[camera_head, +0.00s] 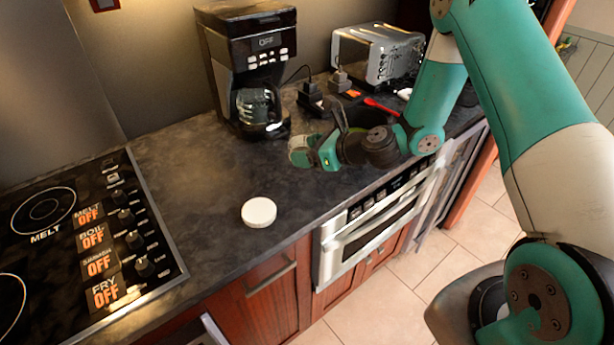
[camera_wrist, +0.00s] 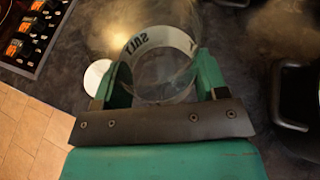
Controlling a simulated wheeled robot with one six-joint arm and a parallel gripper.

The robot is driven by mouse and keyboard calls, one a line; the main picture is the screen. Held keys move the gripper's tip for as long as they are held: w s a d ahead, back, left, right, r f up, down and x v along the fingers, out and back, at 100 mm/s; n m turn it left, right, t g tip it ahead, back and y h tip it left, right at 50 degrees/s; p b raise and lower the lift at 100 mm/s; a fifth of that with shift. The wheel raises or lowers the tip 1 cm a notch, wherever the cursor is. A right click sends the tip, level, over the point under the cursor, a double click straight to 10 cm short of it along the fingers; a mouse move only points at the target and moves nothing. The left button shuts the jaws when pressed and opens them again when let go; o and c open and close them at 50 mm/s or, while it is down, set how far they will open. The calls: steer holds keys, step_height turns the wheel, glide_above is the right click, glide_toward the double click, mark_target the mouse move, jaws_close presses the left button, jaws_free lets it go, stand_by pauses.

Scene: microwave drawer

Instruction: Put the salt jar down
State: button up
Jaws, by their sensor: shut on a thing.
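The salt jar (camera_wrist: 160,88) is a clear glass jar with a white band lettered SALT, seen in the wrist view. My gripper (camera_wrist: 163,74) is shut on it, with one green finger on each side. In the head view my gripper (camera_head: 312,152) is over the counter near its front edge, in front of the coffee maker. The glass is hard to make out there. I cannot tell whether the jar's base touches the counter.
A round white lid (camera_head: 258,212) lies on the dark counter (camera_head: 205,190); it also shows in the wrist view (camera_wrist: 97,76). A stove (camera_head: 150,240) is at left, a coffee maker (camera_head: 235,85) behind, a toaster (camera_head: 378,52) at back right. The counter between stove and coffee maker is mostly clear.

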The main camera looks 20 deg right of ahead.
mark_target(308, 188)
step_height(308, 188, down, 9)
steer(key=shift+r+p, duration=0.2)
steer(key=shift+p, duration=0.25)
steer(key=shift+f, duration=0.2)
steer(key=o, duration=0.9)
steer(key=shift+r, duration=0.1)
steer(key=shift+o, duration=0.2)
